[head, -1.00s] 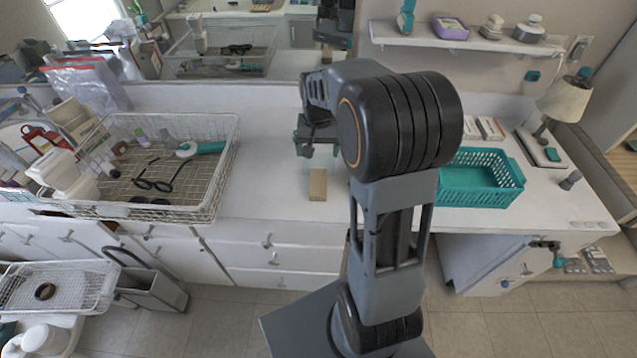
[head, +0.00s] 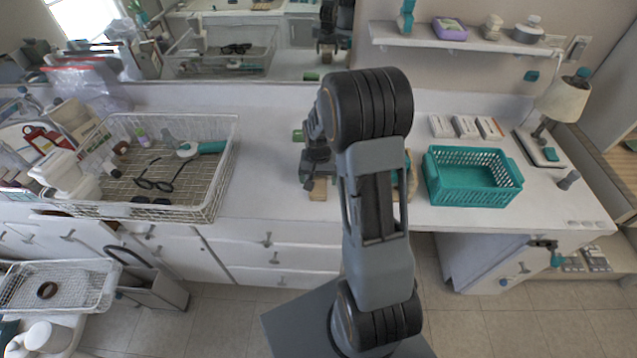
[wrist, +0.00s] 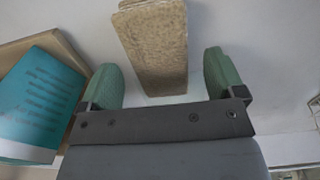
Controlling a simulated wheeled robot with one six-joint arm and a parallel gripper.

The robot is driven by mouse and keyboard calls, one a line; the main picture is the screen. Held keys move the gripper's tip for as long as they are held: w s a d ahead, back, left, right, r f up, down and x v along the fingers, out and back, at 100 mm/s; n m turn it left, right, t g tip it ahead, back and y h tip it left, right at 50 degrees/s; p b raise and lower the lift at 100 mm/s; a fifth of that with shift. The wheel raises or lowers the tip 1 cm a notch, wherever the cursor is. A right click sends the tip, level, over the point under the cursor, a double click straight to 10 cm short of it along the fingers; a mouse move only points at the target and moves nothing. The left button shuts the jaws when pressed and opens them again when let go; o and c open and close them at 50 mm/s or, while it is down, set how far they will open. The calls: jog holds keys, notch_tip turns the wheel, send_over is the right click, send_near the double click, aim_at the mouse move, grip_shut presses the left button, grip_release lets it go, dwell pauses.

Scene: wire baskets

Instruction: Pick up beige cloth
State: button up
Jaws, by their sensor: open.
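The beige cloth (wrist: 155,45) is a tan, fuzzy, block-like piece in the wrist view, on the pale counter. In the head view it is a small beige patch (head: 319,189) near the counter's front edge, partly covered by my gripper. My gripper (wrist: 162,78) is open, with a green finger on each side of the cloth's near end. A gap shows between the cloth and each finger, and no contact is visible. In the head view my gripper (head: 308,178) is low over the counter at the cloth.
A teal book or packet (wrist: 40,105) lies by a brown box left of my gripper in the wrist view. A wire basket (head: 215,190) stands left and a teal basket (head: 470,195) right. White counter (head: 265,175) left of my gripper is clear.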

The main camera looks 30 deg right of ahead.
jog(key=shift+f, duration=0.95)
jog(key=shift+c, duration=0.4)
jog(key=c, duration=0.9)
